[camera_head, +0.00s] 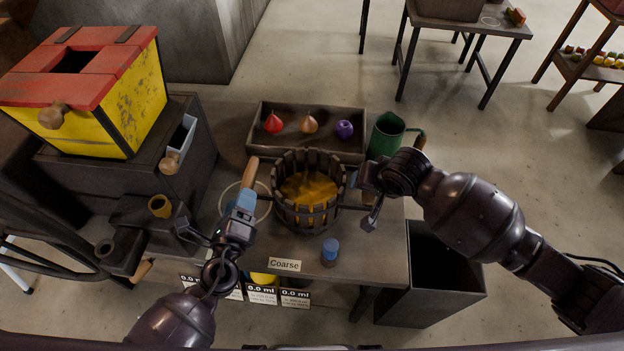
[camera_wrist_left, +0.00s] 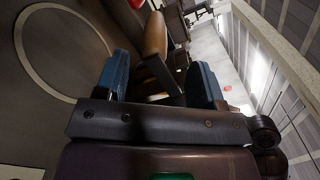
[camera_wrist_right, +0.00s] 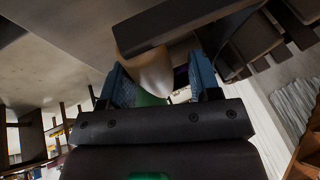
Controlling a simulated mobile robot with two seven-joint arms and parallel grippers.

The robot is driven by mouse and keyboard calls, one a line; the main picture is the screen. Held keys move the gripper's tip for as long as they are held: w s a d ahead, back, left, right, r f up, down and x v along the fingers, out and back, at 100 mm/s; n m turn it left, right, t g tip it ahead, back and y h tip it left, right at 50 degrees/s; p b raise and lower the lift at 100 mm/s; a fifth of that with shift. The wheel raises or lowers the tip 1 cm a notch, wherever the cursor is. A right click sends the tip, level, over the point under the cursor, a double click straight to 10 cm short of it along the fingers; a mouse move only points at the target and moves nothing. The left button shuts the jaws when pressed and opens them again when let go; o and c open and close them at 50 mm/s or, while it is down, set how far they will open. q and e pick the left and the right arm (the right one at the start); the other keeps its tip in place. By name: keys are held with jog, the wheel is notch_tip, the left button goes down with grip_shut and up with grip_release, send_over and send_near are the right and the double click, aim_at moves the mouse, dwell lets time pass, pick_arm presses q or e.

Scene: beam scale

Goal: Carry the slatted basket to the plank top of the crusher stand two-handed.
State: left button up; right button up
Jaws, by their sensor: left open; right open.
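The slatted basket (camera_head: 308,218) is dark, round and upright on the table, with orange-brown contents inside. A wooden grip (camera_head: 250,172) stands at its left; it also shows in the left wrist view (camera_wrist_left: 154,36). My left gripper (camera_head: 241,203) is open, with the grip in front of and between its blue fingers. My right gripper (camera_head: 372,193) is open at the basket's right side; in the right wrist view a pale grip (camera_wrist_right: 150,70) lies between its fingers. I cannot tell whether either gripper touches a grip. The crusher (camera_head: 140,90), yellow with red planks, sits on a dark stand (camera_head: 185,110) at left.
A tray (camera_head: 258,140) with three coloured tops lies behind the basket. A green jug (camera_head: 386,135) stands behind right. A blue-capped jar (camera_head: 330,250) and a "Coarse" label (camera_head: 285,264) are in front. A dark bin (camera_head: 430,290) stands at right.

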pick_arm(q)
jog(key=s, duration=0.6)
jog(key=shift+s+a, duration=0.3)
jog(key=shift+a, duration=0.1)
pick_arm(e)
jog(key=v, duration=1.2)
jog(key=shift+s, duration=0.1)
